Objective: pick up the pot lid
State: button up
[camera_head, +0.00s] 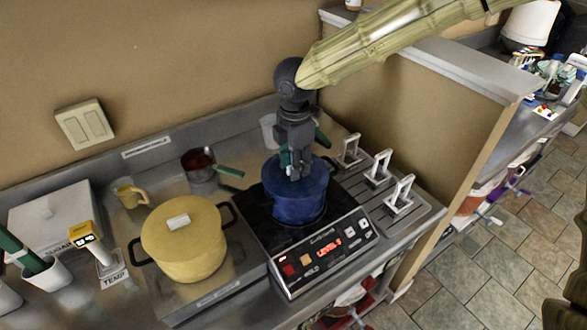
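A blue pot (297,205) stands upright on a black induction cooker (262,228). Its round blue top (279,177), which looks like a lid, is partly hidden by my gripper. My gripper (296,174) points down over the middle of this top, with its fingertips at or just above it. I cannot see whether the fingers are closed on a knob. A yellow pot (185,255) stands to the left, with a flat yellow top (163,238) bearing a pale rectangular piece (178,221) and dark side handles.
Metal lever handles (378,167) stand on a grooved tray right of the cooker. A red-lined saucepan (198,164), a yellow jug (130,195) and a yellow-headed thermometer (92,243) are to the left. A partition wall (420,110) rises at the right.

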jog(key=shift+s, duration=0.1)
jog(key=shift+w+d+f, duration=0.1)
jog(key=shift+w+f, duration=0.3)
jog(key=shift+w, duration=0.15)
jog(key=shift+c, duration=1.2)
jog(key=shift+s+r, duration=0.2)
jog(key=shift+s, duration=0.15)
grip_shut()
jog(key=shift+w+f, duration=0.1)
jog(key=shift+w, duration=0.05)
